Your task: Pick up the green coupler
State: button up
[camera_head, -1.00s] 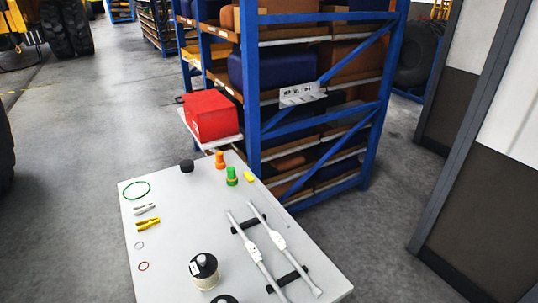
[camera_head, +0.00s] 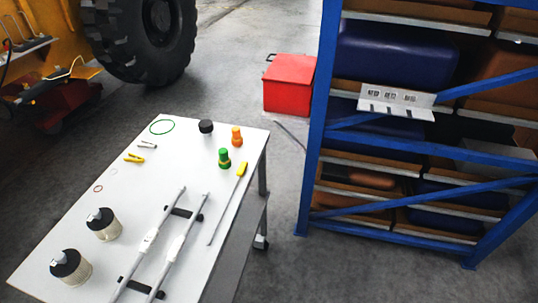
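The green coupler (camera_head: 224,158) stands upright near the far right part of the white table (camera_head: 110,193). It has a green upper part and a wider base that looks yellowish-green. An orange coupler-like piece (camera_head: 237,136) stands just behind it, to the right. A yellow-handled tool (camera_head: 242,169) lies to its right, close to the table's right edge. My gripper is not in view.
Two long grey wrenches (camera_head: 172,245) lie on black rests. Two black-capped jars (camera_head: 103,224) stand at left. A black cap (camera_head: 206,126) and green ring (camera_head: 162,126) are at the back. A blue shelf rack (camera_head: 318,130) stands right; a red box (camera_head: 290,84) lies beyond.

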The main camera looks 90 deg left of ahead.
aim_at(223, 153)
jog(key=i, duration=0.25)
jog(key=z, duration=3.2)
jog(key=k, duration=2.15)
jog(key=z, duration=1.3)
